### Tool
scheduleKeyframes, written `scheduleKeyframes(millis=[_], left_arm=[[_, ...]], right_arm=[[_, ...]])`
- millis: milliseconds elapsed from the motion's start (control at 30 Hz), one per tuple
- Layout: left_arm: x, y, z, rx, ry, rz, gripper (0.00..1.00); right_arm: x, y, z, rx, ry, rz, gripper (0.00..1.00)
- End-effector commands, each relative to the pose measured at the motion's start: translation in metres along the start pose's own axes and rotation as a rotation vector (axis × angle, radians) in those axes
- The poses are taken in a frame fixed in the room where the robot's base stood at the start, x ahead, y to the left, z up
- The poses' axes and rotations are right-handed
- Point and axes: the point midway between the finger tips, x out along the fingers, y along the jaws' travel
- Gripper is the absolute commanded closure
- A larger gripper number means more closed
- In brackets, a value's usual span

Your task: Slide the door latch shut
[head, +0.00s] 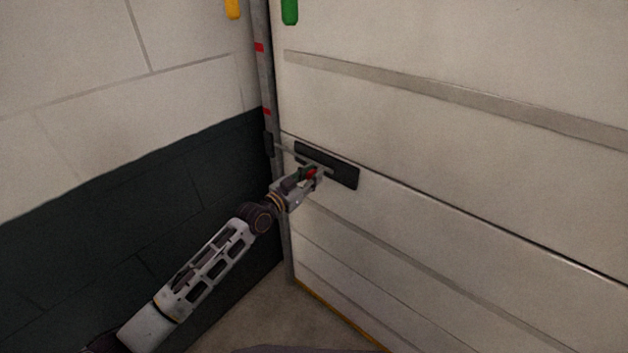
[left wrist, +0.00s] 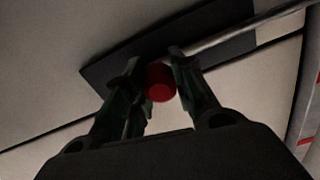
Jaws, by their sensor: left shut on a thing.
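The latch has a dark mounting plate (head: 345,174) on the pale panelled door (head: 450,190), near the door's left edge. A thin metal bar (head: 284,149) runs from the plate toward the door frame. A red knob (head: 312,173) sits in front of the plate. My left gripper (head: 314,174) is shut on the red knob. In the left wrist view the red knob (left wrist: 161,82) is between the two fingers, with the plate (left wrist: 110,68) behind and the bar (left wrist: 235,32) running to the upper right. My right gripper is not in view.
A grey door frame post (head: 265,80) with red marks stands left of the door. A dark bracket (head: 268,144) is on it at the bar's height. A block wall (head: 110,170), dark below, closes off the left. Bare floor (head: 305,325) shows below.

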Motion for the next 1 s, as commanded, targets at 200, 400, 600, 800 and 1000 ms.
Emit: scheduleKeyframes(millis=[200, 400, 600, 800, 1000], left_arm=[[0.0, -0.004, -0.001, 0.002, 0.0, -0.006, 1.0], [0.0, -0.005, -0.001, 0.003, 0.0, -0.006, 0.56], [0.0, -0.003, -0.001, 0.002, -0.001, -0.004, 0.5], [-0.001, -0.003, -0.001, 0.002, -0.001, -0.004, 0.5], [-0.007, -0.003, 0.0, 0.002, -0.002, -0.004, 0.5]], right_arm=[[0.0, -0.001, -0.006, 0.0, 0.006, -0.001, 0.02], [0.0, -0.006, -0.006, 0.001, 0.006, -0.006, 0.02], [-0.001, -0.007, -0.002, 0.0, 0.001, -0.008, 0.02], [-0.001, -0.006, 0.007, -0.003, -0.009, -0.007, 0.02], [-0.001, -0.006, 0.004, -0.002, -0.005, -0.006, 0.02]])
